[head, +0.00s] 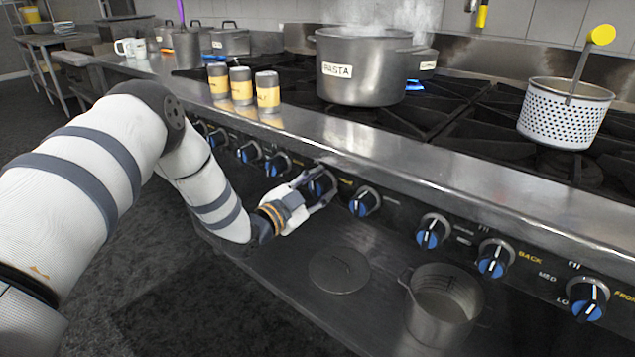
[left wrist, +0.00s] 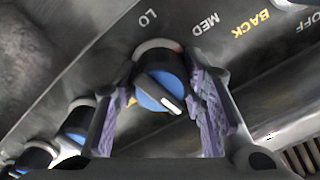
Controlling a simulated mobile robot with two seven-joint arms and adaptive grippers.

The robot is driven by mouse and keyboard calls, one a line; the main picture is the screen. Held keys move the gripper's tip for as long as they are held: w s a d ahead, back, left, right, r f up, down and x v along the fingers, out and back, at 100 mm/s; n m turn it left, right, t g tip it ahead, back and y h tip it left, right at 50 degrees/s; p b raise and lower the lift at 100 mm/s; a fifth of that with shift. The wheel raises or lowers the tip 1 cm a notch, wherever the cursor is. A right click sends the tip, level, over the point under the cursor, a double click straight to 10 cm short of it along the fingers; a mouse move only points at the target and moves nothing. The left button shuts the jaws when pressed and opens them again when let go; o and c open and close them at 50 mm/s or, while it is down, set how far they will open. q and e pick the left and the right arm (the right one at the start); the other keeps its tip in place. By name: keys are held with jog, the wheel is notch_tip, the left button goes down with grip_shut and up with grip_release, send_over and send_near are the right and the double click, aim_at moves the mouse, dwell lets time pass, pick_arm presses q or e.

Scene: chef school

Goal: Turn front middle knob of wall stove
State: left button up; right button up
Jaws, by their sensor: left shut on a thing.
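The stove's front panel carries a row of black and blue knobs with white pointer lines. My left gripper (head: 314,190) is at a knob (head: 322,183) near the middle of the row and partly covers it. In the left wrist view, that knob (left wrist: 160,88) sits between the two purple-padded fingers of the left gripper (left wrist: 160,100), which is shut on it. Its white line points to the lower right there. LO, MED, BACK and OFF labels show on the panel. I cannot read which burner label belongs to this knob. My right gripper is not in view.
Another knob (head: 364,201) is just right of the gripper. A pasta pot (head: 350,75) steams on the stove, with spice tins (head: 267,92) to its left and a white strainer (head: 565,113) to its right. A pot (head: 442,305) and a lid (head: 339,271) show below the panel.

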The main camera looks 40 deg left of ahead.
pick_arm(q)
jog(key=shift+m, duration=0.7)
jog(key=o, duration=1.2)
jog(key=shift+c, duration=0.2)
jog(key=s, duration=1.2)
jog(key=shift+a, duration=0.45)
